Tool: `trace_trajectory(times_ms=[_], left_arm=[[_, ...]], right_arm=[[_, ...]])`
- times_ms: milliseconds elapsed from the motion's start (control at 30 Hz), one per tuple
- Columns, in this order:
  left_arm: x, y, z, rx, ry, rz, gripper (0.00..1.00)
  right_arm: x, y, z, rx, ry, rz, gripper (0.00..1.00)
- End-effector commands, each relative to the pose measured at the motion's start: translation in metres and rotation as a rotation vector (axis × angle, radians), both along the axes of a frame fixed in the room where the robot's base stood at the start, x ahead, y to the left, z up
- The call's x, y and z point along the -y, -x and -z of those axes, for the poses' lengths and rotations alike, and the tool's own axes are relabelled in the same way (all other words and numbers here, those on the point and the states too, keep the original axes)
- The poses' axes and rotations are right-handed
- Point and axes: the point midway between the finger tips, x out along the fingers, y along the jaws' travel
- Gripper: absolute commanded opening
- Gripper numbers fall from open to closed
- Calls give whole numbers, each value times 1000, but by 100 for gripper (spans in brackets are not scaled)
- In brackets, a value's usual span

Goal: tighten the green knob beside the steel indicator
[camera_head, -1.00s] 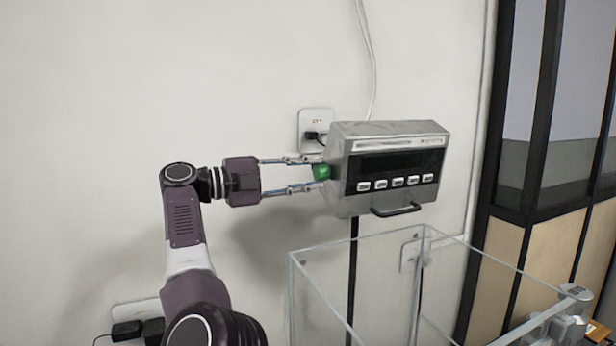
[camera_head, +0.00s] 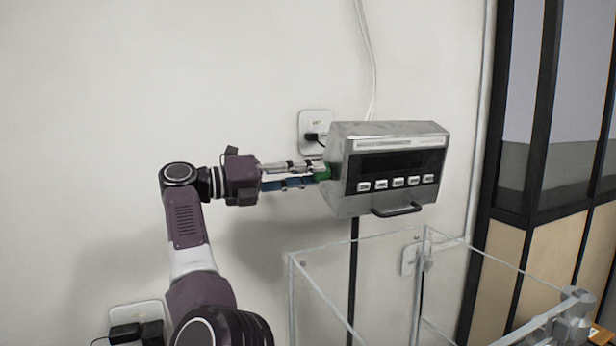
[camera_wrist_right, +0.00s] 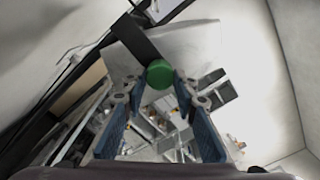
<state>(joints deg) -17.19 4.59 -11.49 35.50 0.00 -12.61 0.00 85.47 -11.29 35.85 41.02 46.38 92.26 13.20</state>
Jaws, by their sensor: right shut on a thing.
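The steel indicator (camera_head: 390,168) is a grey box with a dark display and a row of white buttons, held on a dark post. The green knob (camera_head: 322,173) sits at its left side. My right gripper (camera_head: 318,171) reaches in from the left and is shut on the knob, its fingers partly covering it. In the right wrist view the green knob (camera_wrist_right: 159,73) shows round between the ends of the blue-padded fingers (camera_wrist_right: 158,85). My left gripper is in neither view.
A clear-walled box (camera_head: 390,245) stands below the indicator. A wall socket with a black plug (camera_head: 314,135) is behind the knob, with a cable running up the wall. A dark-framed partition (camera_head: 530,130) stands at the right.

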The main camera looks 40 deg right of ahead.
Motion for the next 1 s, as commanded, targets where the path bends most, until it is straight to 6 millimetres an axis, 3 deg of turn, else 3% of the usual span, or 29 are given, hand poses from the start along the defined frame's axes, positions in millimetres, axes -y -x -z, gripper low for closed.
trace_trajectory(times_ms=[400,933,967,1000], left_arm=[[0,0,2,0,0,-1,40],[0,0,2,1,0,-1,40],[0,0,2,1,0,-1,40],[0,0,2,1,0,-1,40]], right_arm=[[0,0,2,168,50,1,2],[0,0,3,189,56,2,2],[0,0,3,189,56,2,29],[0,0,2,189,56,2,33]])
